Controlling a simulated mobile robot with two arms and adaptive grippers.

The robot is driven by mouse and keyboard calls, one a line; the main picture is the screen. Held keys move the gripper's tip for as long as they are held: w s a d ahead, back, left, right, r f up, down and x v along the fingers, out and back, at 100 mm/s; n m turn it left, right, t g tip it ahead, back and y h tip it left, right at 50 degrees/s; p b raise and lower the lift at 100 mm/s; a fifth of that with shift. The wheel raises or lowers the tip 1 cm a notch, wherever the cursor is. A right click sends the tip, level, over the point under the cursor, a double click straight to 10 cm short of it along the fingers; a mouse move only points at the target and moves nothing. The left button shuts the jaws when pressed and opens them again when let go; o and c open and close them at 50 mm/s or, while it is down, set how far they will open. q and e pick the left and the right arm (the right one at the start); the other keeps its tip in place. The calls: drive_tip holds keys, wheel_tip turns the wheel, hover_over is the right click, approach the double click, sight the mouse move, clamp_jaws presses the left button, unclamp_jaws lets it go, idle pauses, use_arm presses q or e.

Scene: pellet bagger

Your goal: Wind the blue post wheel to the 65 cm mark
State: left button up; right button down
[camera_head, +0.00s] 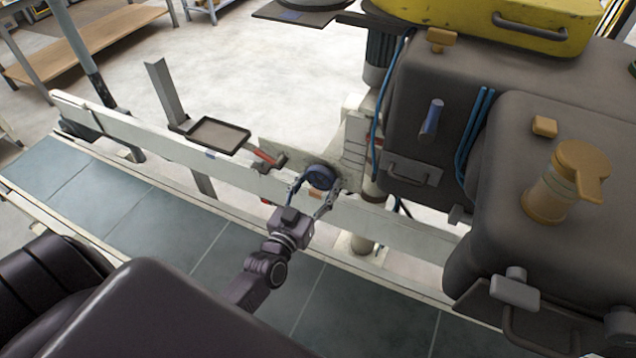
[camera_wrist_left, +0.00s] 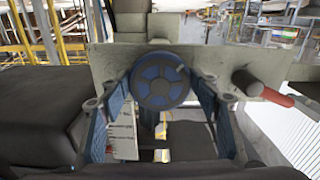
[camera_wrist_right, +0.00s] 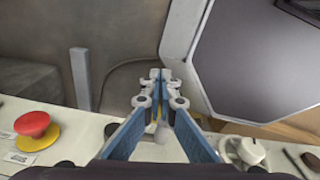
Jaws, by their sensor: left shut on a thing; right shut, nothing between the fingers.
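The blue post wheel (camera_head: 317,178) is a round dark-blue knob on a pale plate at the long white rail. In the left wrist view the wheel (camera_wrist_left: 162,80) faces me, with lighter blue segments between its spokes. My left gripper (camera_head: 313,187) is shut on the wheel, one finger on each side of its rim. A white plate with fine lines (camera_wrist_left: 122,136) shows below left of the wheel; I cannot read any 65 cm mark. My right gripper (camera_wrist_right: 161,82) is shut and empty in the right wrist view; it is not in the head view.
A red-handled lever (camera_head: 266,158) sits left of the wheel, near a small dark tray (camera_head: 215,134). Large grey machine housings (camera_head: 450,90) fill the right. In the right wrist view a red button on a yellow base (camera_wrist_right: 34,125) lies left of my fingers.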

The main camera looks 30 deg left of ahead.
use_arm(q)
drive_tip(key=shift+n, duration=0.4)
drive_tip(key=shift+d+n, duration=0.1)
drive_tip(key=shift+n, duration=0.9)
drive_tip(key=n, duration=0.8)
drive_tip(key=shift+d+r+n, duration=0.1)
drive_tip(key=shift+n, duration=1.7)
drive_tip(key=o, duration=1.2)
drive_tip(key=shift+c, duration=0.2)
